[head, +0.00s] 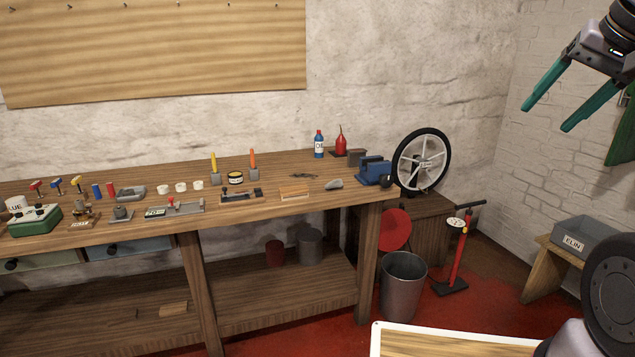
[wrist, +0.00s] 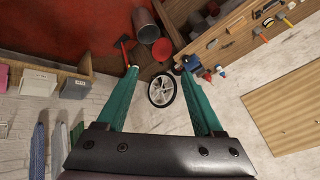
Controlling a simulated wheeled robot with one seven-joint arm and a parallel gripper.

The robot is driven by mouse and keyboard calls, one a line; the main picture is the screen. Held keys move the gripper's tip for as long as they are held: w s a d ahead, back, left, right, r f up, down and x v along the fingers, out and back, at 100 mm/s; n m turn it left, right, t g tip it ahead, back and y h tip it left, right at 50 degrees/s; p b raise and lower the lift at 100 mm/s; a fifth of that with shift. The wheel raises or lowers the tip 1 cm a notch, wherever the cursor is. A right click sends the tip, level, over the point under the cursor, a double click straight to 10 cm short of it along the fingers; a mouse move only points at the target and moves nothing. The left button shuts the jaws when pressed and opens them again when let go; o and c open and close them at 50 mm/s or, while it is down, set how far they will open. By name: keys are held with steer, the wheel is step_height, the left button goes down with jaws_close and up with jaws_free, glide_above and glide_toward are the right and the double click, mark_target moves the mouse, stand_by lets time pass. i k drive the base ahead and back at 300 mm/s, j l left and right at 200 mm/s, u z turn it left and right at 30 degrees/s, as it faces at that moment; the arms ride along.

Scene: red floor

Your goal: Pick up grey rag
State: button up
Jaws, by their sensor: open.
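A small grey lump (head: 334,184), which looks like the grey rag, lies on the wooden workbench (head: 130,217) near its right end. It sits between a light wooden block and the blue vise. I cannot make out the rag in the wrist view. My gripper (head: 546,118) is raised at the upper right of the head view, well away from the bench top. Its two green fingers are apart with nothing between them. They also show in the wrist view (wrist: 159,71), spread, with the spoked wheel beyond them.
A blue vise (head: 374,171) and a spoked wheel (head: 422,161) stand right of the grey lump. Oil bottles (head: 319,145) stand behind it. A metal bin (head: 403,287) and red pump (head: 459,250) stand on the floor. Several small tools crowd the bench's left part.

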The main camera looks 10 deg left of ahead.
mark_target(339, 183)
steer(key=i+j+z, duration=0.15)
steer(key=i+j, duration=1.05)
